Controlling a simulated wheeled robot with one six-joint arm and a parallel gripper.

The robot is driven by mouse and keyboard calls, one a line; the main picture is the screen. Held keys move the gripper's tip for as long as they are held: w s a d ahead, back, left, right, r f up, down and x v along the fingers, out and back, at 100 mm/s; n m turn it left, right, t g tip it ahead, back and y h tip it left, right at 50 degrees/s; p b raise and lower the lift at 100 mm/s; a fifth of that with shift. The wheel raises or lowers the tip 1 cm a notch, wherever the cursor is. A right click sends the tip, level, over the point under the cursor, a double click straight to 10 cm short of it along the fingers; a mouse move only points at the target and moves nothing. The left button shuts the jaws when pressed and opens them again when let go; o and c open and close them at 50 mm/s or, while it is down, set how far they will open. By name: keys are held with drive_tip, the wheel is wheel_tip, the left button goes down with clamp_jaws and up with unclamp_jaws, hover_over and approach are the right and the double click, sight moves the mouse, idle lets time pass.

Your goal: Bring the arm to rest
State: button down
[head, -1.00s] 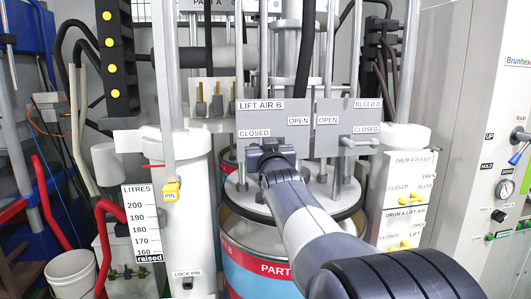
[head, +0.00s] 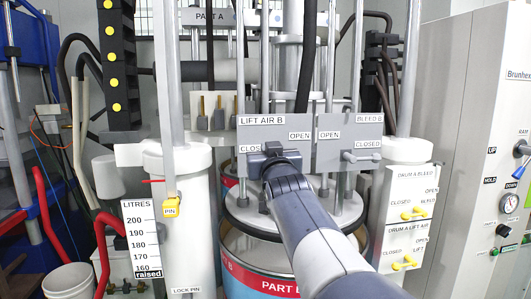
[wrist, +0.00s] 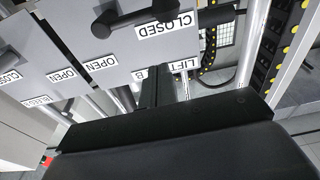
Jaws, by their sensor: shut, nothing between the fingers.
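My gripper (head: 272,158) is in front of the grey LIFT AIR B panel (head: 247,134) in the head view, with my arm reaching up to it from the lower right. The gripper covers part of the CLOSED label. In the wrist view my gripper's shut dark fingers (wrist: 160,88) point toward the panel, which appears upside down (wrist: 75,40). A dark lever (wrist: 135,15) on that panel lies by its CLOSED label. I see nothing held, and I cannot tell whether the fingertips touch the panel.
The BLEED B panel (head: 340,133) stands right beside, with its lever (head: 361,156) by CLOSED. Below is the PART B drum (head: 255,276) under a round plate. White posts (head: 182,225) flank it. A control cabinet (head: 455,110) stands at right, and a white bucket (head: 68,281) at lower left.

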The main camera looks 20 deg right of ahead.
drive_tip(key=shift+b+v, duration=0.35)
drive_tip(key=shift+v, duration=2.5)
drive_tip(key=shift+w+d+f, duration=0.1)
drive_tip(key=p+x, duration=0.3)
drive_tip(key=x, duration=0.7)
drive_tip(key=f+b, duration=0.1)
drive_tip(key=f, duration=0.1)
drive_tip(key=f+b, duration=0.1)
drive_tip(key=f, duration=0.1)
drive_tip(key=shift+s+b, duration=0.3)
drive_tip(key=shift+s, duration=0.1)
drive_tip(key=shift+r, duration=0.1)
